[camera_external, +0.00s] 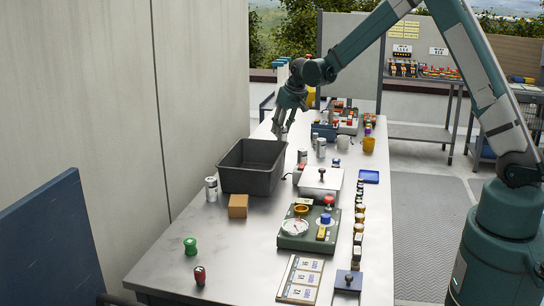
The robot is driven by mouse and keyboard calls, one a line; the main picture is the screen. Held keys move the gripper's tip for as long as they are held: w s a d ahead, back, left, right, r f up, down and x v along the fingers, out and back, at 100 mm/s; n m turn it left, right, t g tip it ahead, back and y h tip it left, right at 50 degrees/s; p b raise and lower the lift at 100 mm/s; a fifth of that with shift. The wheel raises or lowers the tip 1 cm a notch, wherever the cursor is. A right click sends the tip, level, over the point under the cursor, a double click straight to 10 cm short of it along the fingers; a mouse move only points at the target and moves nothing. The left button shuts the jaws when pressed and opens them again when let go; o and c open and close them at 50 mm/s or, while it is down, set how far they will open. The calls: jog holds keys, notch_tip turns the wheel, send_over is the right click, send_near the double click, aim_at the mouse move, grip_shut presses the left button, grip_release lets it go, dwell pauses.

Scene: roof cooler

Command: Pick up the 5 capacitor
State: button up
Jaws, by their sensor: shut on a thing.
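My gripper (281,122) hangs fingers down just above the far edge of the dark grey bin (251,178). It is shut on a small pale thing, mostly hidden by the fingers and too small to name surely. Silver cans that look like capacitors stand upright on the table: one (211,189) left of the bin, one (302,156) right of it and one (321,148) farther back. I cannot read any number on them. The bin's floor is mostly hidden; I see nothing in it.
A row of small jars lines the right.

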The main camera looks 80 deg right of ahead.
jog(key=shift+r, duration=1.45)
